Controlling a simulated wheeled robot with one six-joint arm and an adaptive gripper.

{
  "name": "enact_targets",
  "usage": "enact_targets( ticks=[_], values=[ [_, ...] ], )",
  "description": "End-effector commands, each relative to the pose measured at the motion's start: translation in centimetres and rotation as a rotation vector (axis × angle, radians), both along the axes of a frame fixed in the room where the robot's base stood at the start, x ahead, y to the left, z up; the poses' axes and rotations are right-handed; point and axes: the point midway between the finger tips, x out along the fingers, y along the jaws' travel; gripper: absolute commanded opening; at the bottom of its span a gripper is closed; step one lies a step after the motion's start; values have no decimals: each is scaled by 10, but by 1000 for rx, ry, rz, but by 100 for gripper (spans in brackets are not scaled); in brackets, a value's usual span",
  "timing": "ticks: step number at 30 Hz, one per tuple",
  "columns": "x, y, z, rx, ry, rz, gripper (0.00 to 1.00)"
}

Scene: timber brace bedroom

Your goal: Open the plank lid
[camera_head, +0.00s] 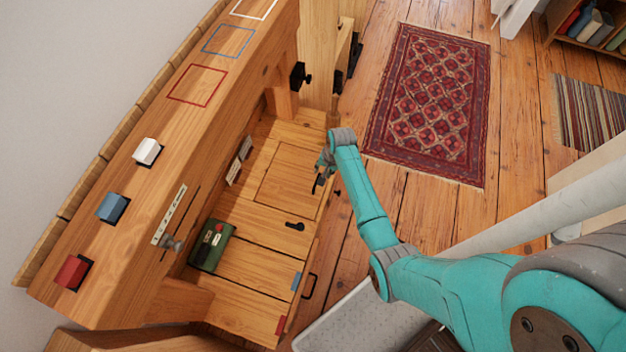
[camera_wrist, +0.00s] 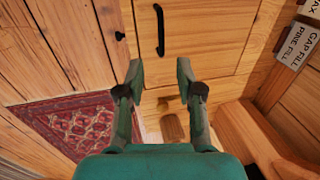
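The plank lid (camera_head: 283,180) is a square wooden panel with a dark outline, lying flush and shut in the plank top of the bench. It also shows in the wrist view (camera_wrist: 215,40). A black bar handle (camera_wrist: 160,30) stands near one edge of it. My gripper (camera_wrist: 160,67) is open and empty, with its two fingers apart over the panel's edge, short of the handle in the picture. In the head view my gripper (camera_head: 325,165) is small beside the panel's right side, and it partly hides the handle area. A black latch-like piece (camera_head: 295,226) sits just below the panel.
A black knob (camera_wrist: 119,36) is left of the handle. A green box (camera_head: 211,246) sits lower left on the planks. A wooden ledge (camera_head: 155,185) with coloured blocks runs along the left. Labels (camera_head: 240,160) stand beside the panel. A red rug (camera_head: 430,100) lies on open floor.

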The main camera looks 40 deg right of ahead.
Motion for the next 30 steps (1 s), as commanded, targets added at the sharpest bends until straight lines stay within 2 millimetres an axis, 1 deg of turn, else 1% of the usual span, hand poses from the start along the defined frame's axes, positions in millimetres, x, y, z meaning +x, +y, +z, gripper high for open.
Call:
enact_targets(
  ticks=[5,8,15,21,27,30],
  values=[
    [4,-2,-4,8,12,-6,36],
    [6,-1,-15,8,12,-6,36],
    [11,4,-51,8,12,-6,36],
    [15,6,-77,7,12,-6,36],
    [19,8,-95,7,10,-5,36],
    [20,9,-100,6,10,-5,36]
  ],
)
